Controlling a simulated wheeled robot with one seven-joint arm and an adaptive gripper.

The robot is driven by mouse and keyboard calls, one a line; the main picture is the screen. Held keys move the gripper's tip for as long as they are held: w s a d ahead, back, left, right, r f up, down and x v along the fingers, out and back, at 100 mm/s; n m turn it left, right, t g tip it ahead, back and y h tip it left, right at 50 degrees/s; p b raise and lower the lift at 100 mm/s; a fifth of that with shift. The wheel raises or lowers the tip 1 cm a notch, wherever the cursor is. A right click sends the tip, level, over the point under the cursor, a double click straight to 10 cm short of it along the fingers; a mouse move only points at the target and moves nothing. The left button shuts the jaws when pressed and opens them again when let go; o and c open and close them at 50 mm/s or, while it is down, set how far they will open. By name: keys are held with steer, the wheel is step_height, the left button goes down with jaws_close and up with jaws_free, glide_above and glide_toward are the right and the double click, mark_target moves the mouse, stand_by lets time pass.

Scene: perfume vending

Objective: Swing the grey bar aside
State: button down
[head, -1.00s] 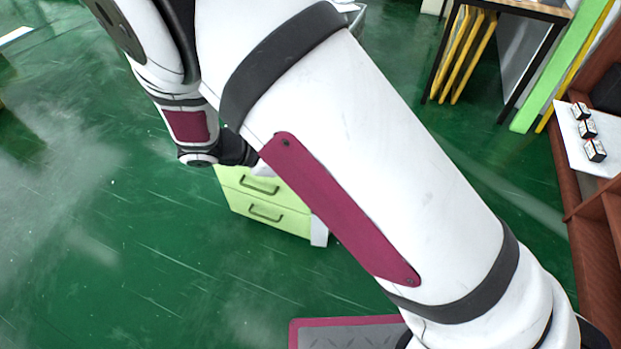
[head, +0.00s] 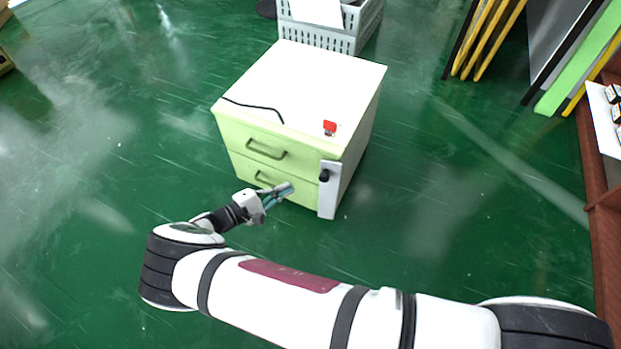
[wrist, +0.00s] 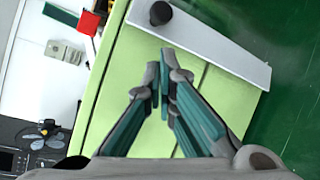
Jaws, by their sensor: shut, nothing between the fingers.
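The grey bar (head: 328,198) stands upright at the right front edge of a pale green cabinet (head: 238,150), beside its drawers. A black knob (head: 325,175) sticks out from its upper part. In the wrist view the grey bar (wrist: 225,50) runs slantwise across the upper right, with the black knob (wrist: 161,13) at its upper left end. My gripper (head: 288,189) is just left of the bar, in front of the lower drawer. Its fingertips (wrist: 165,60) are together and empty, apart from the knob in the wrist view. I cannot tell whether they touch the bar.
The cabinet has two drawers with handles (head: 266,150). A red object (head: 330,126) and a black cable (head: 252,107) lie on its white top. A grey crate (head: 318,38) stands behind it. Green floor around the cabinet is clear; a brown shelf (head: 597,190) stands far right.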

steer(key=b+x, duration=0.1)
steer(key=x, duration=0.9)
steer(key=shift+b, duration=0.35)
steer(key=shift+s+a, duration=0.1)
